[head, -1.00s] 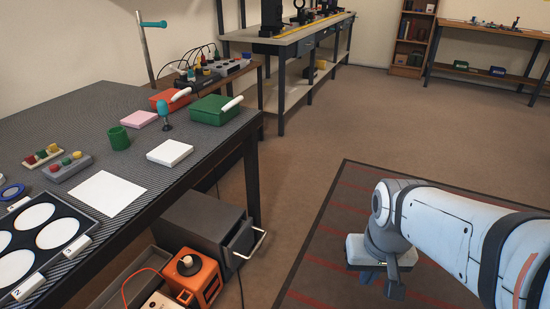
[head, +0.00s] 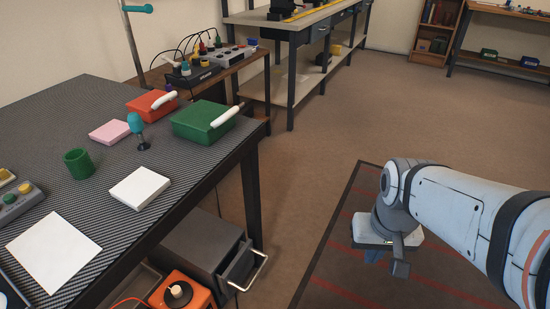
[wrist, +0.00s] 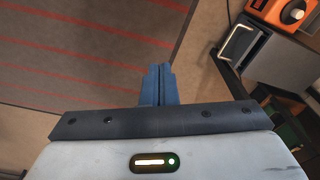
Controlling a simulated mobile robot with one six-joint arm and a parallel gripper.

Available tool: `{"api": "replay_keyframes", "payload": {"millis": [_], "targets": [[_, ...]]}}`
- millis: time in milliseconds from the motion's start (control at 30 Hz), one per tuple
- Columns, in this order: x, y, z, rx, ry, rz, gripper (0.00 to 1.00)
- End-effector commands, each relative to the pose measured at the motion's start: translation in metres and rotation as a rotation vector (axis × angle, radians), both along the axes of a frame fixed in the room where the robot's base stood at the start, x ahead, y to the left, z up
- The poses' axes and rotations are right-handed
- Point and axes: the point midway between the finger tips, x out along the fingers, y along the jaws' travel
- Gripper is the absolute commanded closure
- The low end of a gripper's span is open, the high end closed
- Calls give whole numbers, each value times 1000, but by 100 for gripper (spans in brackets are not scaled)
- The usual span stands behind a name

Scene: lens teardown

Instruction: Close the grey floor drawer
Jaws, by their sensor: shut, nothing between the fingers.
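The grey floor drawer (head: 239,264) sticks partly out of its dark grey cabinet (head: 196,243), which stands on the floor under the table's right end. Its pale bar handle (head: 256,274) faces right. In the wrist view the cabinet (wrist: 278,68) is at the upper right, with the handle (wrist: 237,43) on its left side. My gripper (head: 374,257) hangs over the dark mat, to the right of the drawer and apart from it. In the wrist view its blue fingers (wrist: 159,72) are together with nothing between them.
An orange box (head: 181,291) sits just in front of the cabinet. The table's leg (head: 250,196) rises close behind the drawer. The dark floor mat (head: 330,262) with red stripes lies on the right. Brown floor between drawer and mat is clear.

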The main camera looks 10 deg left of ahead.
Motion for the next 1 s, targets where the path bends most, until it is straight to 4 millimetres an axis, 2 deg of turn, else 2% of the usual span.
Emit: {"api": "replay_keyframes", "payload": {"millis": [167, 367, 767, 1000], "targets": [[3, 5, -6, 29, 41, -17, 100], [17, 39, -32, 178, 236, -103, 100], [73, 117, -104, 610, 701, -409, 100], [117, 153, -160, 875, 915, -632, 100]]}}
